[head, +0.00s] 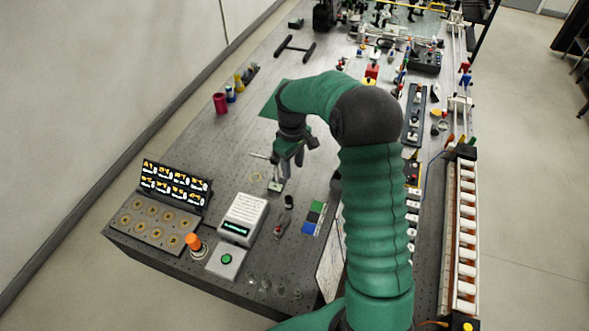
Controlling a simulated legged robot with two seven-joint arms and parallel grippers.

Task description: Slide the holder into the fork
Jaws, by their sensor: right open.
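My right gripper (286,170) hangs from the green arm, pointing down over the middle of the bench, with its fingers apart. A small pale piece (275,186) is just below one finger; I cannot tell whether they touch. A small dark upright piece (289,202) stands nearer, apart from the gripper. At this size I cannot tell which piece is the holder or which is the fork. My arm hides part of the bench to the right of the gripper. My left gripper is not in view.
A display panel (175,184), a white box with a screen (243,218), an orange knob (193,241) and a green button box (226,260) stand at the near left. A white-slotted rack (465,235) runs along the right.

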